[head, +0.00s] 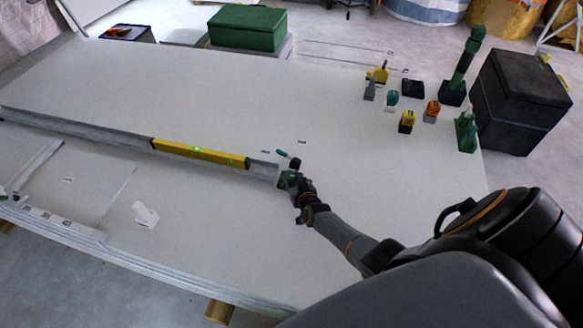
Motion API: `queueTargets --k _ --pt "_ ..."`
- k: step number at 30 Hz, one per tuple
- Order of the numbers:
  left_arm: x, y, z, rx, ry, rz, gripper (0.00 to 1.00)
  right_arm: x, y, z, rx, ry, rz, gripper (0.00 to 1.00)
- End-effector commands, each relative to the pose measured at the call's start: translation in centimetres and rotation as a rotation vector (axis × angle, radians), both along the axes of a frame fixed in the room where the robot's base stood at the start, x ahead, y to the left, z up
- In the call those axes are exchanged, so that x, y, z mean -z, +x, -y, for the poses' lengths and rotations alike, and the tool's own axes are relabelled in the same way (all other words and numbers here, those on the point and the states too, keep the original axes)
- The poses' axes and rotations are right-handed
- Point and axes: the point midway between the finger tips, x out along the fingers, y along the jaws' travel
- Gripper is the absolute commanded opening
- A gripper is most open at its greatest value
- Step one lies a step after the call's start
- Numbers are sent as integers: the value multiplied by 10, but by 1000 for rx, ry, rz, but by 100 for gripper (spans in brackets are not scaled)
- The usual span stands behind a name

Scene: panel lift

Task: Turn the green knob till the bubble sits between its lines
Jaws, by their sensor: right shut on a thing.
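A yellow spirit level (215,156) lies along a grey rail (100,133) on the white panel. Its bright green vial (197,149) shows near the middle, but the bubble and its lines are too small to tell apart. The green knob (285,178) is at the right end of the rail. My right gripper (293,183) is shut on the knob and partly hides it. My left gripper is not in view.
A small teal-handled tool (283,153) lies just behind the knob. Several small tools and clamps, including a yellow one (407,122), stand at the panel's right. A black box (520,98) and green case (247,28) stand beyond. The panel's middle is clear.

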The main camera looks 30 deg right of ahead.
Motion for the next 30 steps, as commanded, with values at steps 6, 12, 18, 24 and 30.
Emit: queueTargets --k 6,12,18,24,30 --pt "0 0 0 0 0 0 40 -2 1 0 0 0 4 61" --pt "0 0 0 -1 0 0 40 -1 0 0 0 0 2 61" --pt "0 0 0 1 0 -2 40 -1 -3 -2 1 4 2 61" --pt "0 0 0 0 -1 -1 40 -8 -21 -7 0 6 1 61" --pt "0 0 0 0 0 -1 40 -20 -48 -13 0 4 2 61"
